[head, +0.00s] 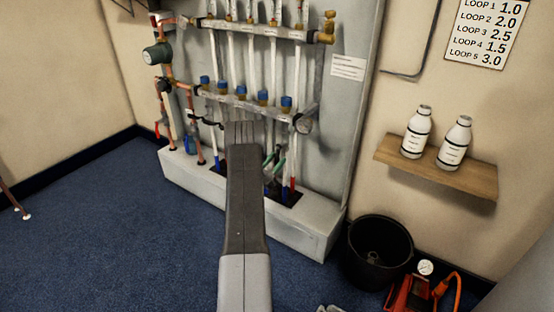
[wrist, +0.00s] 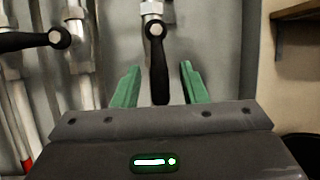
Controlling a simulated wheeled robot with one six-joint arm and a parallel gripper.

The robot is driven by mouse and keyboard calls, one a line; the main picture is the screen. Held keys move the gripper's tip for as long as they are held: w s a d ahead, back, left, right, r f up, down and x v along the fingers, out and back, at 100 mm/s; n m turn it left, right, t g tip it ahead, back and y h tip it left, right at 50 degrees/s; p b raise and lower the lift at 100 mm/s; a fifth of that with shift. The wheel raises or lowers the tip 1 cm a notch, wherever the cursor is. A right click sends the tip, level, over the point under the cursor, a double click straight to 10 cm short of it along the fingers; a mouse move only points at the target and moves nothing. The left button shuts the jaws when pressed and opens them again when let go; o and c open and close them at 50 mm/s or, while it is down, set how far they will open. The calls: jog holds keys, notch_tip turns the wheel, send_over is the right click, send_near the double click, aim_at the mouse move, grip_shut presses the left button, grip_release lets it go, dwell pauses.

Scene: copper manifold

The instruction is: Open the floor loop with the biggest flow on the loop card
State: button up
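The loop card (head: 482,32) at top right in the head view lists Loop 1 1.0, Loop 2 2.0, Loop 3 2.5, Loop 4 1.5 and Loop 5 3.0. The manifold's lower rail (head: 240,103) carries several blue caps, with pipes running down below it. In the wrist view a black lever (wrist: 159,70) hangs straight down from a metal valve. My gripper (wrist: 158,82) is open, with its green fingers either side of this lever and a gap on both sides. A second black lever (wrist: 25,41) points left, level. In the head view my arm partly hides the valves.
A wooden shelf (head: 430,168) with two white bottles (head: 417,132) is right of the manifold. A black bucket (head: 377,252) and a red pump with a gauge (head: 410,292) stand on the floor below. Blue carpet (head: 90,240) is clear at left.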

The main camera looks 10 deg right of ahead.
jog(key=p+v, duration=0.2)
jog(key=v, duration=1)
jog(key=shift+s+p, duration=0.15)
jog(key=shift+p, duration=0.2)
jog(key=shift+a, duration=0.15)
jog(key=b+x, duration=0.3)
jog(key=x, duration=1)
jog(key=shift+w+d+r, duration=0.1)
jog(key=shift+w+d, duration=0.15)
jog(key=shift+d, duration=0.05)
